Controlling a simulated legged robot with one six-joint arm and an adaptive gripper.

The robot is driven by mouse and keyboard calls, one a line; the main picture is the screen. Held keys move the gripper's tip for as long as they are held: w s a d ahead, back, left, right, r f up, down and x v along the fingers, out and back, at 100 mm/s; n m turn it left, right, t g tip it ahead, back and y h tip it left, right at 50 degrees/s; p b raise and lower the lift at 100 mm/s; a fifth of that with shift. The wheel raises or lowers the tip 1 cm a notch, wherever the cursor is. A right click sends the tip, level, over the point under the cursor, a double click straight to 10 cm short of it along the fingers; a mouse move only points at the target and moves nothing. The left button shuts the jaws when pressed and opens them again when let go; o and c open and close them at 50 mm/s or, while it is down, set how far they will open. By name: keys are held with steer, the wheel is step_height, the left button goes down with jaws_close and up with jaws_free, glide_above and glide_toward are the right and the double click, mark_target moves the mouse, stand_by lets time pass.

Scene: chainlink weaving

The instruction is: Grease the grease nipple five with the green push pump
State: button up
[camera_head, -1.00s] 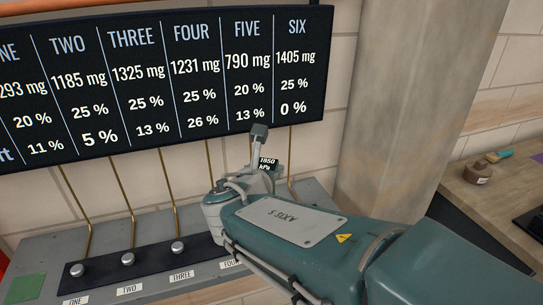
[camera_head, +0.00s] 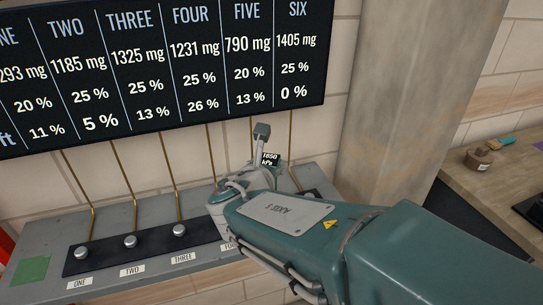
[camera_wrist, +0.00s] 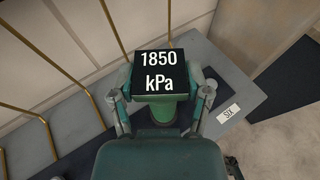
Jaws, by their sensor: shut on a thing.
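The green push pump (camera_wrist: 168,112) is between my gripper's (camera_wrist: 163,100) two fingers, which are shut on its green body in the wrist view. Its black display (camera_wrist: 160,73) reads 1850 kPa. The pump is over the dark nipple strip, left of the SIX label (camera_wrist: 229,115). Grease nipple five and the pump's tip are hidden, so I cannot tell if they touch. Nipples one (camera_head: 81,253), two (camera_head: 130,241) and three (camera_head: 179,229) are visible.
The wall screen (camera_head: 170,70) lists 790 mg, 20 % and 13 % under FIVE. Several brass pipes (camera_head: 127,180) rise behind the nipples. A green patch (camera_head: 30,270) lies at the bench's left. A concrete pillar (camera_head: 400,100) and a wooden bench (camera_head: 470,185) stand right.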

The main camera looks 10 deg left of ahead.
steer(key=shift+f, duration=0.2)
steer(key=shift+r, duration=2.1)
